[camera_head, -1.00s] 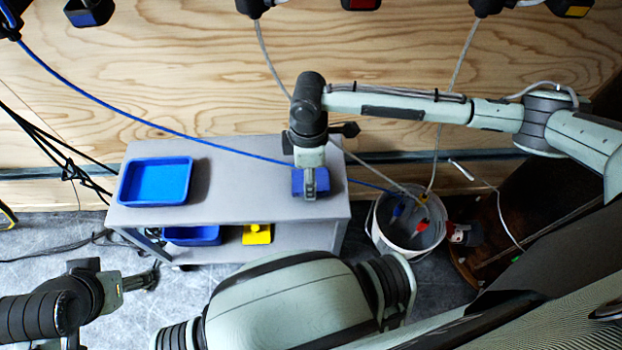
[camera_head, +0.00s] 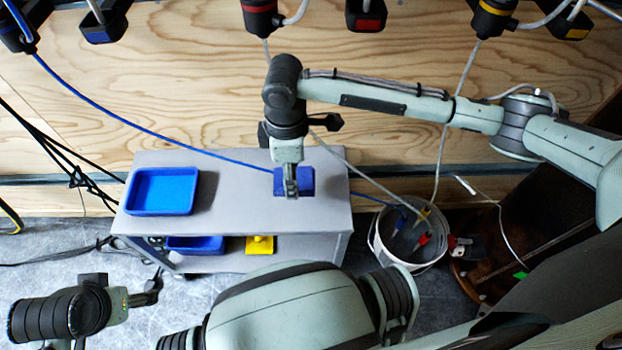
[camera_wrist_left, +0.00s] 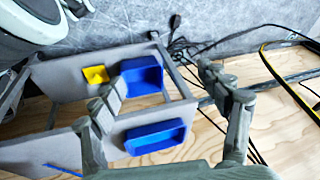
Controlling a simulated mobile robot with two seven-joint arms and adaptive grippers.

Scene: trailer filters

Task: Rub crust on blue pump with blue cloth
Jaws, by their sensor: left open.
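The blue cloth (camera_head: 307,180) shows as a small flat blue patch over the right part of the grey trolley's top. My right gripper (camera_head: 291,192) points down and is shut on it; the fingers hide part of the cloth. A dark pump-like unit with a blue band (camera_head: 27,38) hangs at the top left, with a blue hose running from it; the frame edge cuts it off. I cannot make out any crust. My left gripper (camera_head: 153,290) is low at left, away from the trolley. In the left wrist view it is open and empty (camera_wrist_left: 165,70).
The grey trolley (camera_head: 235,200) carries a blue tray (camera_head: 190,200) on top; another blue tray (camera_head: 195,245) and a yellow item (camera_head: 260,246) are below. A white bucket (camera_head: 375,245) with hoses stands at right. Red (camera_head: 262,18) and yellow (camera_head: 495,18) marked units hang above.

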